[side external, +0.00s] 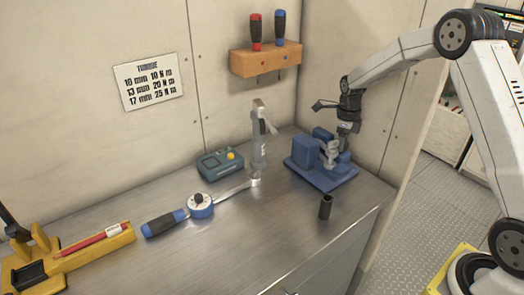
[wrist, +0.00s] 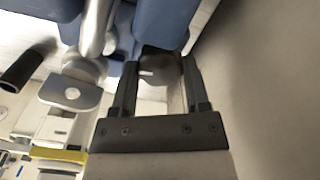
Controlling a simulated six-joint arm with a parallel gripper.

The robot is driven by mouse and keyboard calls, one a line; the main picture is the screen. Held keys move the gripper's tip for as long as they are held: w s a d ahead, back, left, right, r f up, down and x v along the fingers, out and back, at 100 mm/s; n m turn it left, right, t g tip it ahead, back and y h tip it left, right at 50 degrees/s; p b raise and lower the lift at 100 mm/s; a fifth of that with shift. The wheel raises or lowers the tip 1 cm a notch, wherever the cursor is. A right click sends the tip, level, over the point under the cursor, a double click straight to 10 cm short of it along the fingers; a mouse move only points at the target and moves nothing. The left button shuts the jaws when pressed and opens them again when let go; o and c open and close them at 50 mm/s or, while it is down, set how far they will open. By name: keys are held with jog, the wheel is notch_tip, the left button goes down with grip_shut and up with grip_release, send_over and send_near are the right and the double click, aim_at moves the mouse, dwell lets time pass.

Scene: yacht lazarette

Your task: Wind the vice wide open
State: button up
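The blue vice (side external: 323,174) stands at the right end of the metal bench, near the wall. Its blue body also shows at the top of the wrist view (wrist: 163,22). Grey metal parts (side external: 330,153) sit at the vice's front; the wrist view shows a rounded grey piece with a pale spot (wrist: 70,92). My gripper (side external: 345,128) hangs just above the vice. In the wrist view its two fingers (wrist: 158,75) stand well apart, with a dark rounded part between or beyond their tips. I cannot tell whether they touch it. The vice's jaw gap is not clear.
A wooden screwdriver rack (side external: 265,60) is on the wall.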

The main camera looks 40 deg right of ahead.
jog(key=c, duration=0.3)
jog(key=shift+n, duration=0.4)
jog(key=n, duration=0.3)
jog(key=shift+r, duration=0.1)
jog(key=shift+n, duration=2)
jog(key=o, duration=1)
jog(key=shift+m, duration=0.3)
